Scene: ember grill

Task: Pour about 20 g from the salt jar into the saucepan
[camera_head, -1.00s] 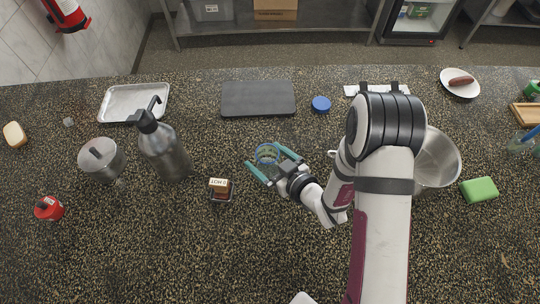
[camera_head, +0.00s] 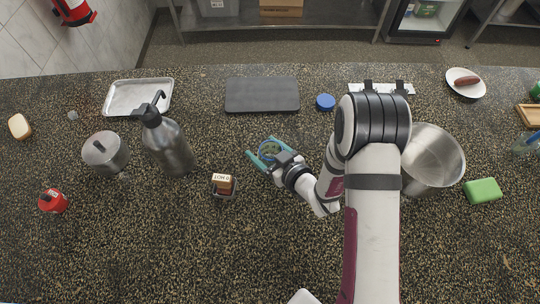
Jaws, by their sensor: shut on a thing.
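The salt jar (camera_head: 270,148), a small clear jar with a bluish rim, stands open on the counter near the middle of the head view. My gripper (camera_head: 265,150) has its teal fingers on either side of the jar and is shut on it. The fingers hide part of the jar, and its contents are too small to make out. The saucepan (camera_head: 445,155), a large open metal pot, stands to the right, its left part hidden behind my arm. I see nothing inside it.
A blue lid (camera_head: 325,102) and a dark board (camera_head: 262,95) lie behind the jar. A small box (camera_head: 223,184), a pump bottle (camera_head: 168,148) and a lidded metal pot (camera_head: 105,153) stand left. A green sponge (camera_head: 482,191) lies right of the saucepan. The front counter is mostly clear.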

